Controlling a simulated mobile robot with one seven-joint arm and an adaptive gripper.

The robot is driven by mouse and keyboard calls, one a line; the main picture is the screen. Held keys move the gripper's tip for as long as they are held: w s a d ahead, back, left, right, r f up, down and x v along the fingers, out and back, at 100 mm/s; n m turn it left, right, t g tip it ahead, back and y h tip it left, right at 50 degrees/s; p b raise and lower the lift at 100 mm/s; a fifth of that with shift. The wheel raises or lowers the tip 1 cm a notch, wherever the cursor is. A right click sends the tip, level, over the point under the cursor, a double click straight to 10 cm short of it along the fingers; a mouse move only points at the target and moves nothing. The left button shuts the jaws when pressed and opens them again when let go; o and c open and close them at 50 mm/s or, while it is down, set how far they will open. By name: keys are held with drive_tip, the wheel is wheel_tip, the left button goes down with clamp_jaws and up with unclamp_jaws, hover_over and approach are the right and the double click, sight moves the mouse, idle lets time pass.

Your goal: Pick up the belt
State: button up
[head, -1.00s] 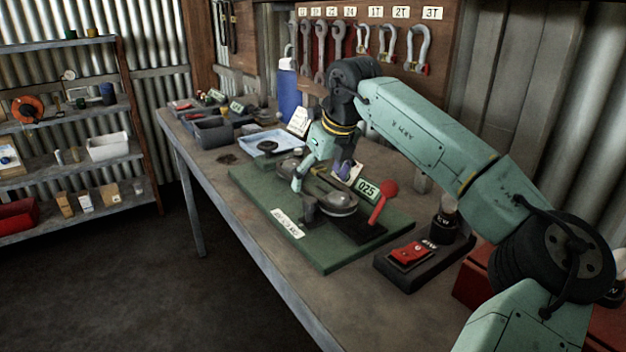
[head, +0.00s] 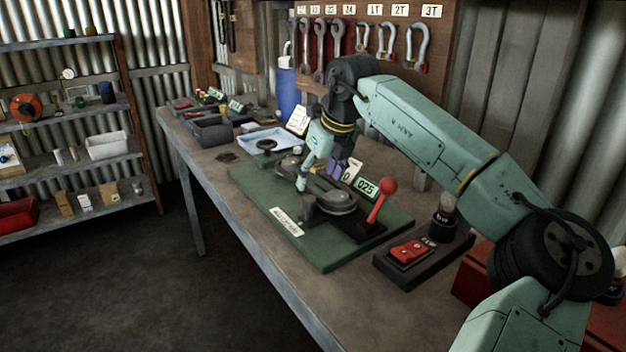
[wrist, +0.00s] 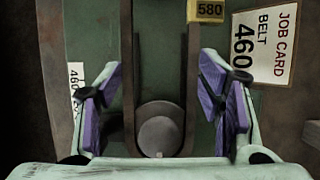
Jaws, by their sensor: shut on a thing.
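The belt (wrist: 129,70) is a dark band in the wrist view, running in two long strands that meet in a U around a grey round hub (wrist: 160,133). My gripper (wrist: 162,105) straddles it, with a purple-padded finger outside each strand, and is shut on it. Exact pad contact is hard to see. In the head view my gripper (head: 318,178) is down over the green fixture board (head: 325,258), at its round pulleys (head: 335,202); the belt is hard to make out there.
A red-knobbed lever (head: 389,186) stands right of the pulleys, near a green 025 tag (head: 366,187). A red switch box (head: 410,252) sits at the front right. A blue bottle (head: 287,92) stands behind.

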wheel_tip(320, 180, up, 28)
drive_tip(key=p, duration=0.6)
drive_tip(key=shift+f, duration=0.15)
idle(0.3)
wheel_tip(320, 180, down, 28)
drive_tip(key=b, duration=0.6)
drive_tip(key=shift+r, duration=0.3)
